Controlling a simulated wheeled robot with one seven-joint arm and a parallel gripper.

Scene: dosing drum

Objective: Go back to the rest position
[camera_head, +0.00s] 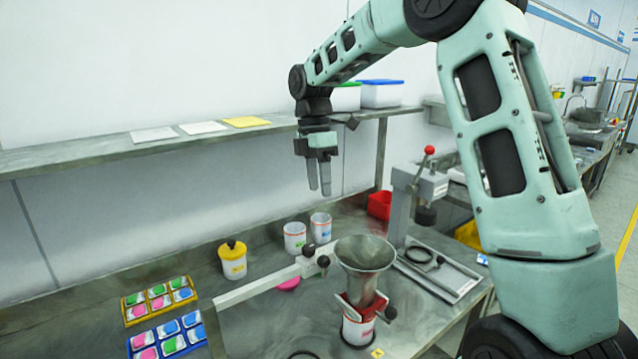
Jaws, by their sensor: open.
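My gripper (320,190) hangs with its fingers pointing down, in front of the wall shelf and above the steel bench. Its two fingers show a narrow gap and nothing is between them. It is apart from everything on the bench. Below it and to the right, a metal funnel (365,254) stands in a red holder above a white cup (358,328). My arm reaches in from the upper right.
A shelf (90,155) runs along the wall behind my gripper. A lever press (417,190) stands to the right. Two white cups (295,238) and a yellow-lidded jar (233,260) stand on the bench. Coloured trays (125,318) lie at left. A red bin (379,205) sits behind.

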